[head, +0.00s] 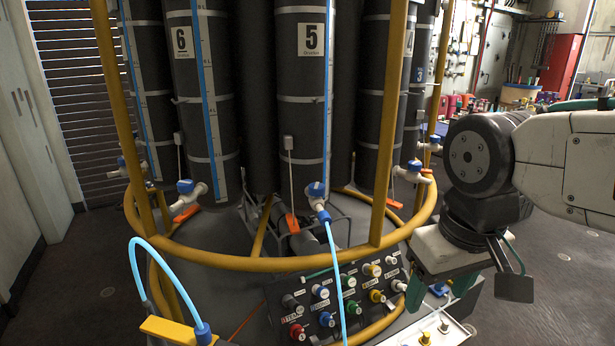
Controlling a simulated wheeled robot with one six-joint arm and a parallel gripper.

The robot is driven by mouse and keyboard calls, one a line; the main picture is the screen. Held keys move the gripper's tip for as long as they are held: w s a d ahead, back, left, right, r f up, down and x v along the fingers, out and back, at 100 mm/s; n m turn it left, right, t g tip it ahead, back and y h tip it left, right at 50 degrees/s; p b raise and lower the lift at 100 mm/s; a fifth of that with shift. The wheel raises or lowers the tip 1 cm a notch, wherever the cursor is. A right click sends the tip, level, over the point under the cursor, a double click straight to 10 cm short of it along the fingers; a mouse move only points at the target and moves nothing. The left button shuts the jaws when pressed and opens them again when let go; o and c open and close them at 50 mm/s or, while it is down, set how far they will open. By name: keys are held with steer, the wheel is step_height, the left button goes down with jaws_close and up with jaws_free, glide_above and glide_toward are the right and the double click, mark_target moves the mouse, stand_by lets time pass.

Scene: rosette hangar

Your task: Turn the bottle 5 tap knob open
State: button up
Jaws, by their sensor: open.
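Bottle 5 (302,130) is a tall dark grey cylinder with a white "5" label, upright in the middle of the rosette. Its tap, with a blue knob (317,188), sits at its foot. A light blue hose (336,265) runs down from the tap's outlet. I cannot tell from the knob whether the tap is open or closed.
A yellow rail ring (290,263) and upright yellow posts (388,125) surround the bottles. Bottle 6 (187,100) has a similar blue-knobbed tap (187,187) at left. A panel of coloured knobs (345,298) stands below. Another blue hose (165,270) arches at front left.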

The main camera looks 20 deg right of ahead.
steer(key=w+d+f+t+h, duration=0.1)
steer(key=w+d+t, duration=0.15)
steer(key=w, duration=0.65)
steer(key=w+d+t+h, duration=0.1)
steer(key=w+d+t, duration=0.15)
steer(key=w, duration=0.65)
steer(key=n+t+y, duration=0.6)
steer(key=t+y, duration=0.3)
steer(key=y, duration=0.2)
glide_toward(323, 189)
steer(key=x, duration=0.6)
steer(key=shift+w+a, duration=0.2)
steer(key=shift+w, duration=0.2)
steer(key=x, duration=0.7)
steer(key=shift+w+a+r, duration=0.1)
steer(key=shift+a, duration=0.05)
